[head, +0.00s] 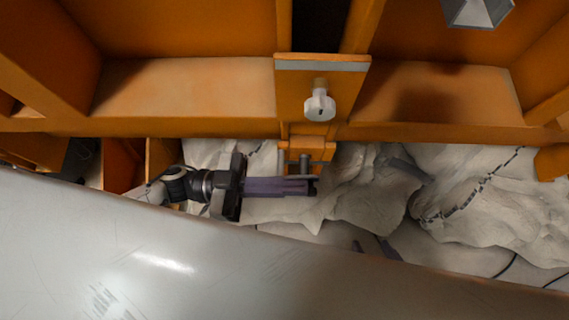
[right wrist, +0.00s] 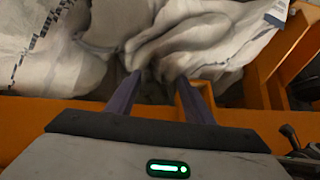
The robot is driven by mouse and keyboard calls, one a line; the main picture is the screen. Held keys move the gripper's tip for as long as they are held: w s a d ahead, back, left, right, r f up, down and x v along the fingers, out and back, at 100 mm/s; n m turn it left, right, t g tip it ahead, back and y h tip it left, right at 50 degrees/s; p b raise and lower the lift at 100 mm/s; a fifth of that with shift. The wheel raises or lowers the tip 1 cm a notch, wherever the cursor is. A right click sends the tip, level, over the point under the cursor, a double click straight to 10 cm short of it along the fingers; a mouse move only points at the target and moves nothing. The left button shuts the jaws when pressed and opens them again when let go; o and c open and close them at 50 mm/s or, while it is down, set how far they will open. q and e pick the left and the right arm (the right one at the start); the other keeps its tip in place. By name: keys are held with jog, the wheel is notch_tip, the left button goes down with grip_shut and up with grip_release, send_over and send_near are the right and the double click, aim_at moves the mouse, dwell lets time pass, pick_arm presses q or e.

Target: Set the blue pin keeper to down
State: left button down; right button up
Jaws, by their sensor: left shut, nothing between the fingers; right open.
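No part that is clearly a blue pin keeper shows in either view. In the head view a small orange bracket (head: 317,153) with grey pin-like metal parts (head: 304,163) hangs below the central orange plate (head: 290,88). My left gripper (head: 314,187) is shut and empty, pointing right, its tips just below those metal parts; I cannot tell whether they touch. In the right wrist view my right gripper (right wrist: 158,100) is open and empty, its fingers apart over crumpled pale cloth-like material (right wrist: 185,45). Two dark tips low in the head view seem to be its fingers.
A white knob (head: 320,105) sticks out from the central plate. Orange beams (head: 440,130) cross above my left gripper. A large pale surface (head: 150,260) fills the head view's lower foreground. A dark lever-like part (right wrist: 290,138) stands right of my right gripper.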

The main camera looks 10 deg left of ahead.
pick_arm(q)
jog(key=shift+w+d+f+n+y+p, duration=0.15)
jog(key=shift+d+f+y+p, duration=0.3)
jog(key=shift+p, duration=0.65)
jog(key=shift+w+d+f+n+y+p, duration=0.15)
jog(key=shift+f+y+p, duration=0.3)
jog(key=shift+y+p, duration=0.55)
